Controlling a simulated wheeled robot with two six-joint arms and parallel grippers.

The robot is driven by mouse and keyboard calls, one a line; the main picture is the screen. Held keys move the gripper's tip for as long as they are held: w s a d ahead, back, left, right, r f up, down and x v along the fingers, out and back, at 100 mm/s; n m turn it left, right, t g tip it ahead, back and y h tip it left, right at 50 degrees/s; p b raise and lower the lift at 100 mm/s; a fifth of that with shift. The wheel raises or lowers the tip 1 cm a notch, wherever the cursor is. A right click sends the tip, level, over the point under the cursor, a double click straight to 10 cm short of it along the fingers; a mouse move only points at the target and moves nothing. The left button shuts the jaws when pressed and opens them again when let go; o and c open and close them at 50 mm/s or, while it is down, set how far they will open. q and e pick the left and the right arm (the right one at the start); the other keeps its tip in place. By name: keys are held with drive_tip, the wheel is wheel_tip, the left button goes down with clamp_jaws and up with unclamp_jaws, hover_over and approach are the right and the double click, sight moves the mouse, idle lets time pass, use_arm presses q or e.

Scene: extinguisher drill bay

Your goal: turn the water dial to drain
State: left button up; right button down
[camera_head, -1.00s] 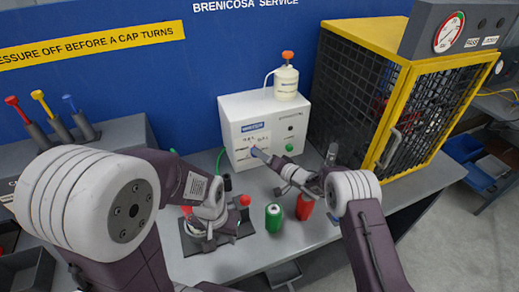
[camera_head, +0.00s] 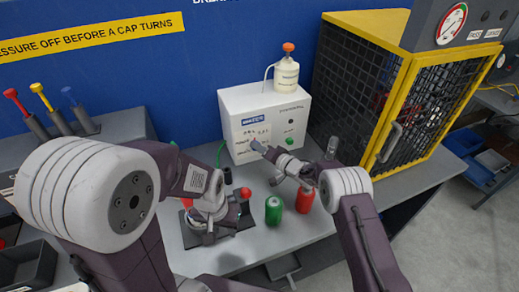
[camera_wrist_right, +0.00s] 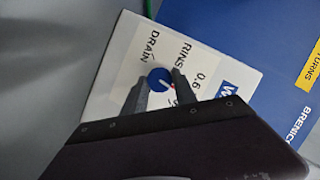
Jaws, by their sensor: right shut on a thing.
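The water dial (camera_wrist_right: 158,77) is a small blue knob with a white and red pointer mark on the white box's labelled panel. In the right wrist view the mark faces the lower right, away from the DRAIN label (camera_wrist_right: 150,46); the RINSE label (camera_wrist_right: 188,54) is to the right. My right gripper (camera_wrist_right: 159,88) is shut on the dial, one finger on each side. In the head view my right gripper (camera_head: 260,149) reaches the front of the white box (camera_head: 240,110). My left gripper (camera_head: 216,222) is low over a dark fixture; its fingers are unclear.
A green can (camera_head: 273,210) and a red can (camera_head: 305,200) stand on the bench close below my right arm. A yellow-framed mesh cage (camera_head: 400,110) stands to the right. A white bottle (camera_head: 286,75) with an orange top sits on the box.

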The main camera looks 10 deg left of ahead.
use_arm(q)
wheel_tip(320, 180, down, 3)
drive_tip(key=b, duration=0.3)
drive_tip(key=shift+f, duration=0.1)
use_arm(e)
drive_tip(key=n+h, duration=0.1)
drive_tip(key=n, duration=0.1)
drive_tip(key=n+h, duration=0.2)
drive_tip(key=shift+s+a+n+t, duration=0.1)
drive_tip(key=shift+a+n+t, duration=0.05)
drive_tip(key=shift+n+t, duration=0.25)
drive_tip(key=shift+r, duration=0.1)
drive_tip(key=c, duration=1)
unclamp_jaws()
use_arm(q)
drive_tip(key=shift+f+b, duration=0.7)
drive_tip(key=shift+b, duration=0.05)
use_arm(e)
drive_tip(key=v, duration=0.9)
